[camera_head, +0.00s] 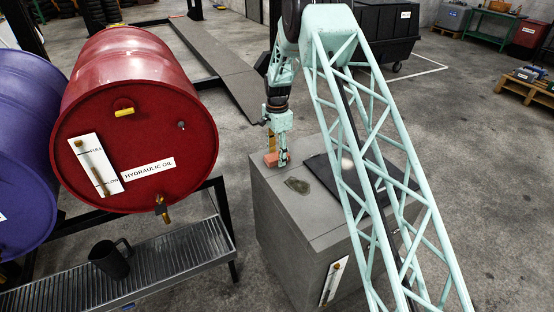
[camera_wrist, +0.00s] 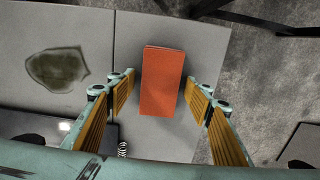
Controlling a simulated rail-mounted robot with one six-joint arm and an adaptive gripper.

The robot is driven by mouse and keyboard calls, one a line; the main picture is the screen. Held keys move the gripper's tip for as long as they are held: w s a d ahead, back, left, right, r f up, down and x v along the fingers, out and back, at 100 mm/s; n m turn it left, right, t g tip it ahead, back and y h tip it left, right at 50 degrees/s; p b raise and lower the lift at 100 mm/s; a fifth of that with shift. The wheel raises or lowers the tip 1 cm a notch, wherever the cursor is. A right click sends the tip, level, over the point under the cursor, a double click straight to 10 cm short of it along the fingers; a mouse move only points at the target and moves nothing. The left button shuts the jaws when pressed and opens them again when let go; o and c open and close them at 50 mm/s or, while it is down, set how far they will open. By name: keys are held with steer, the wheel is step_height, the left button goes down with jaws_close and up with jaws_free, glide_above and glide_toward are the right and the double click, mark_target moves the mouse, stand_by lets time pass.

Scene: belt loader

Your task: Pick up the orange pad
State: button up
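The orange pad (camera_wrist: 163,82) is a plain rectangular block lying on the grey top of a cabinet. In the head view it shows as a small orange block (camera_head: 271,159) near the cabinet's far left corner. My gripper (camera_wrist: 157,100) is open, with one yellow-lined finger on each side of the pad. There is a visible gap between each finger and the pad in the wrist view. In the head view my gripper (camera_head: 279,153) points down at the pad, and the pad is partly hidden by it. Its exact height over the cabinet top is hard to tell.
The cabinet top (camera_head: 305,222) also bears a dark stain-like patch (camera_head: 298,185) and a black flat panel (camera_head: 328,178). A red drum (camera_head: 135,100) and a purple drum (camera_head: 25,150) lie on a rack to the left. A black jug (camera_head: 110,262) stands on the drip grate.

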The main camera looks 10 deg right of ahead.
mark_target(277, 155)
steer(key=c, duration=0.8)
steer(key=shift+r, duration=0.15)
steer(key=shift+r+p, duration=0.5)
steer(key=shift+r, duration=1.25)
steer(key=s+a, duration=0.2)
steer(key=s, duration=0.2)
steer(key=s+a+p, duration=0.1)
steer(key=s+a, duration=0.2)
steer(key=s, duration=0.2)
steer(key=s+a+r, duration=0.1)
steer(key=s+a, duration=0.2)
steer(key=s, duration=0.1)
steer(key=shift+s+a+r+p, duration=0.1)
steer(key=shift+s+a+p, duration=0.05)
steer(key=shift+s+p, duration=0.2)
steer(key=shift+o, duration=0.5)
